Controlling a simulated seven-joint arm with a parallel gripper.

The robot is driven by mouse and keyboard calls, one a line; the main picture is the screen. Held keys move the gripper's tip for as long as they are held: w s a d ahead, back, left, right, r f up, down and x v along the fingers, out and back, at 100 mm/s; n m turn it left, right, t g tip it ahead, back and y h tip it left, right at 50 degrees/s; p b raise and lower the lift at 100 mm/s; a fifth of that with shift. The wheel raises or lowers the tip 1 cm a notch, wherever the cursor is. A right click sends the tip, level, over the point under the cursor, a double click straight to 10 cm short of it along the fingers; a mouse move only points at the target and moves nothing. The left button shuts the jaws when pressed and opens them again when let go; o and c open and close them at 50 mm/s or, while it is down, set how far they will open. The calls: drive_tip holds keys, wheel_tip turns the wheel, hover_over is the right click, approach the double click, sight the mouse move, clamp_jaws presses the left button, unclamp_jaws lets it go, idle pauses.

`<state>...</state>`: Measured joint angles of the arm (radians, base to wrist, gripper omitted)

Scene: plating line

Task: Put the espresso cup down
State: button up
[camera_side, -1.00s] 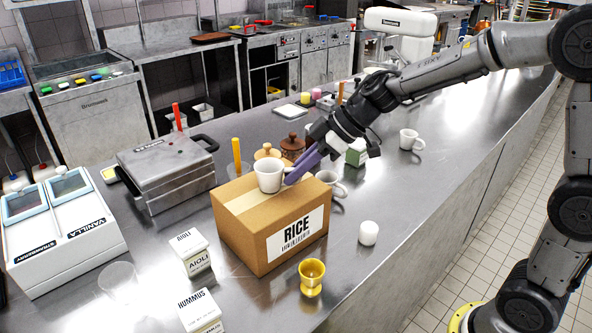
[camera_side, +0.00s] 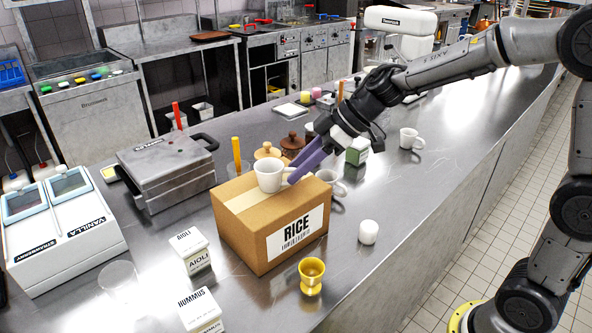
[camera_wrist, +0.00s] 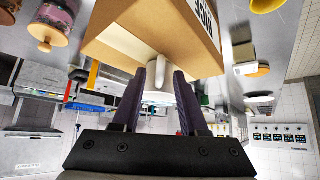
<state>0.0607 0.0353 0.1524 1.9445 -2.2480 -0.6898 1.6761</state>
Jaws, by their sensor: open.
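The white espresso cup (camera_side: 269,175) stands upright on top of the cardboard rice box (camera_side: 245,235), near its back edge. My gripper (camera_side: 293,178) has purple fingers that slant down to the right side of the cup. In the wrist view, which is upside down, the open fingers (camera_wrist: 167,72) lie on either side of the cup's handle (camera_wrist: 161,70). The cup's body (camera_wrist: 157,98) shows between them. A gap shows between the fingers; whether either one touches the handle I cannot tell.
A white mug (camera_side: 331,183) stands close behind the box, under my fingers. A white mug (camera_side: 409,138), a white cylinder (camera_side: 368,232) and a gold cup (camera_side: 311,275) stand to the right and front. Aioli (camera_side: 189,250) and hummus (camera_side: 200,311) cartons stand at front left.

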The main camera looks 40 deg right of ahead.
drive_tip(key=v, duration=1.1)
drive_tip(key=w+r+m+t+h, duration=0.2)
drive_tip(key=w+r+t, duration=0.1)
drive_tip(key=r+t, duration=0.65)
drive_tip(key=s+d+r+m+h, duration=0.1)
drive_tip(key=s+d+m+h, duration=0.4)
drive_tip(key=d, duration=0.3)
drive_tip(key=s+d+f+m+g+h, duration=0.25)
drive_tip(key=s+f+g, duration=0.25)
drive_tip(key=s+f, duration=0.4)
drive_tip(key=s+a+f+g+y, duration=0.3)
drive_tip(key=s+a+f+g, duration=0.2)
drive_tip(key=s+a+f, duration=0.2)
drive_tip(key=s+f, duration=0.2)
drive_tip(key=s, duration=0.1)
drive_tip(key=shift+s+a, duration=0.2)
drive_tip(key=shift+s, duration=0.2)
drive_tip(key=shift+n+y, duration=0.25)
